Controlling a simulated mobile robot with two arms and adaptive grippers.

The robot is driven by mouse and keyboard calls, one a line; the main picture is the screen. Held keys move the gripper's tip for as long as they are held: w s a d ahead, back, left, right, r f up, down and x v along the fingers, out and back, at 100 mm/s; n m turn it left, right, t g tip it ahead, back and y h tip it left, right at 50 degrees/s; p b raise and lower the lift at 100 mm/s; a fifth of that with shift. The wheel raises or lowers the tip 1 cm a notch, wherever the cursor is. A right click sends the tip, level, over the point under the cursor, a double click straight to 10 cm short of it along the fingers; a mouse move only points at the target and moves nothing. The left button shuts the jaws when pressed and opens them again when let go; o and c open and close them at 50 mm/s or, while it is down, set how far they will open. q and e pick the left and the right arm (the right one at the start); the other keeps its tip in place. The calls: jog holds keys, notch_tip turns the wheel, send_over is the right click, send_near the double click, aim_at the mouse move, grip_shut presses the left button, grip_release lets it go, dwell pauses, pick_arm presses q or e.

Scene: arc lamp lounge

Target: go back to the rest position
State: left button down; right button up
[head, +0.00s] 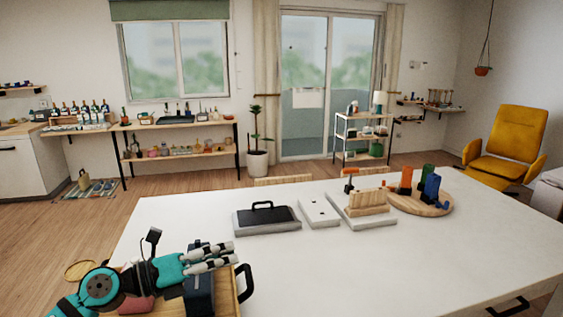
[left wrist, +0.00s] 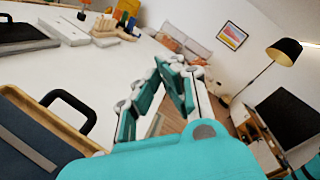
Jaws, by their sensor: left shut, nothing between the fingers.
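My left gripper (head: 232,254) is above the front left part of the white table (head: 330,270), over a wooden tray. Its fingers are closed together with nothing visible between them. In the left wrist view the teal and white fingers (left wrist: 165,70) meet in front of a blurred background. My left arm comes in low from the left, bent over the tray. My right gripper does not show in either view.
The wooden tray (head: 240,281) with a black handle holds a dark blue item (head: 199,293) close under my left arm. A dark-topped board (head: 266,219), a white plate (head: 319,212) and a round wooden board (head: 440,208) stand farther back. The table's front right is clear.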

pick_arm(q)
jog(key=s+a+f+n+t+y, duration=0.4)
jog(key=f+n+y, duration=0.35)
jog(key=n, duration=0.75)
jog(key=s+a+f+n+t+y, duration=0.2)
jog(key=a+f+n+t+y, duration=0.3)
jog(key=n+y, duration=0.7)
jog(key=s+f+n+g+h, duration=0.2)
jog(key=s+f+n+g, duration=0.3)
jog(key=s+f+g, duration=0.5)
jog(key=s+f+n+g+h, duration=0.2)
jog(key=s+f+n+g, duration=0.45)
jog(key=s, duration=0.85)
notch_tip(320, 180, down, 25)
jog(key=m+t, duration=0.1)
jog(key=m, duration=0.1)
jog(key=s+a+f+g, duration=0.1)
jog(key=s+a+f, duration=0.2)
jog(key=s+f, duration=1.5)
jog(key=shift+f, duration=0.2)
